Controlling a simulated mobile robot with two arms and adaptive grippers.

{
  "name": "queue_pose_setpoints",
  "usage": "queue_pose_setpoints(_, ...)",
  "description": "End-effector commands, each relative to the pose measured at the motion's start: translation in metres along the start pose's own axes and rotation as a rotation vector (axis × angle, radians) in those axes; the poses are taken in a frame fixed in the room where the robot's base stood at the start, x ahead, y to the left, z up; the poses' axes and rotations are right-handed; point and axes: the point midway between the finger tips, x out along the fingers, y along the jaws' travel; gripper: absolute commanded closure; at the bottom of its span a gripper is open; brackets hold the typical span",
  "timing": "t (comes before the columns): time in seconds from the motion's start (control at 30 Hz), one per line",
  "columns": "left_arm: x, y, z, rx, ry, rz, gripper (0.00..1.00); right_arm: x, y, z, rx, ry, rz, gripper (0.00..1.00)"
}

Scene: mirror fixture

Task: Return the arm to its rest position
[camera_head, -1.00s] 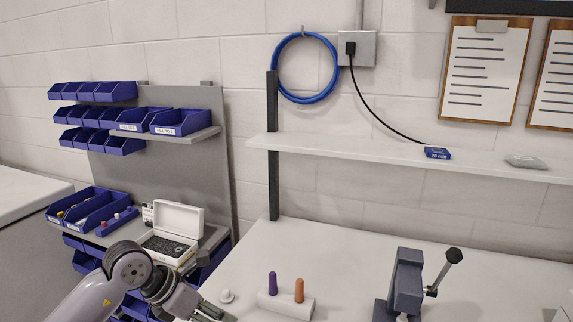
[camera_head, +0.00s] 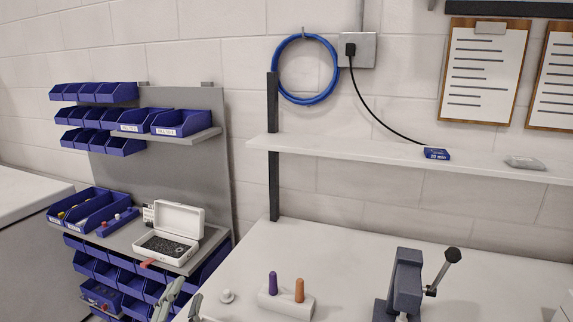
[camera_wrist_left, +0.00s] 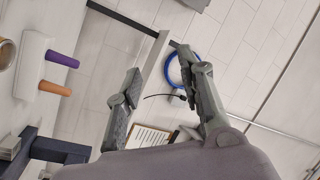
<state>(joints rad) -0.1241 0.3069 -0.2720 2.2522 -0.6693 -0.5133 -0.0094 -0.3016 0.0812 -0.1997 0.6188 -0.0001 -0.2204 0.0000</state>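My left gripper (camera_head: 186,292) shows at the bottom edge of the head view, left of the bench's white top (camera_head: 250,255). Its two fingers stand apart with nothing between them; the left wrist view also shows this gap (camera_wrist_left: 158,64). The rest of the left arm is out of the head view. A white block (camera_head: 288,304) with a purple peg (camera_head: 273,283) and an orange peg (camera_head: 299,290) stands right of the gripper, apart from it. A small white knob-like piece (camera_head: 227,296) lies between them. My right gripper is in neither view.
A grey fixture (camera_head: 404,285) with a black-knobbed lever (camera_head: 445,268) stands on the bench at right. A rack of blue bins (camera_head: 95,275) and an open white case (camera_head: 176,235) are at left. A wall shelf (camera_head: 380,157) runs above the bench.

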Motion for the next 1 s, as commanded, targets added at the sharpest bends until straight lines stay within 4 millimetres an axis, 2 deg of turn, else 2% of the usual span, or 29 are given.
queue_pose_setpoints(0.03, -0.018, 0.015, 0.034, -0.094, -0.150, 0.051, 0.65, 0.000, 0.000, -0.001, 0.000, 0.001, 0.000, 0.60)
queue_pose_setpoints(0.1, -0.047, 0.038, 0.073, -0.205, -0.346, 0.127, 0.65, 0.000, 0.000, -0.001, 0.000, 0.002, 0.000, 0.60)
queue_pose_setpoints(0.2, -0.096, 0.072, 0.113, -0.331, -0.589, 0.241, 0.65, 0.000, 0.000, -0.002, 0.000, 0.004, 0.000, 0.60)
queue_pose_setpoints(0.3, -0.142, 0.099, 0.135, -0.416, -0.776, 0.342, 0.65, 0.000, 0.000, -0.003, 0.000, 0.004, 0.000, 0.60)
queue_pose_setpoints(0.47, -0.205, 0.129, 0.148, -0.505, -0.992, 0.480, 0.65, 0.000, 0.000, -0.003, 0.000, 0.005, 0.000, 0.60)
queue_pose_setpoints(0.73, -0.295, 0.157, 0.143, -0.599, -1.260, 0.686, 0.65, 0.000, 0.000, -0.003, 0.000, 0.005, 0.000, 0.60)
queue_pose_setpoints(0.8, -0.289, 0.174, 0.159, -0.591, -1.262, 0.685, 0.65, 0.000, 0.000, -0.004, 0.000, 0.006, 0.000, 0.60)
queue_pose_setpoints(1.0, -0.287, 0.219, 0.196, -0.584, -1.279, 0.697, 0.65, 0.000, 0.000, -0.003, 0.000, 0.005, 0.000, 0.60)
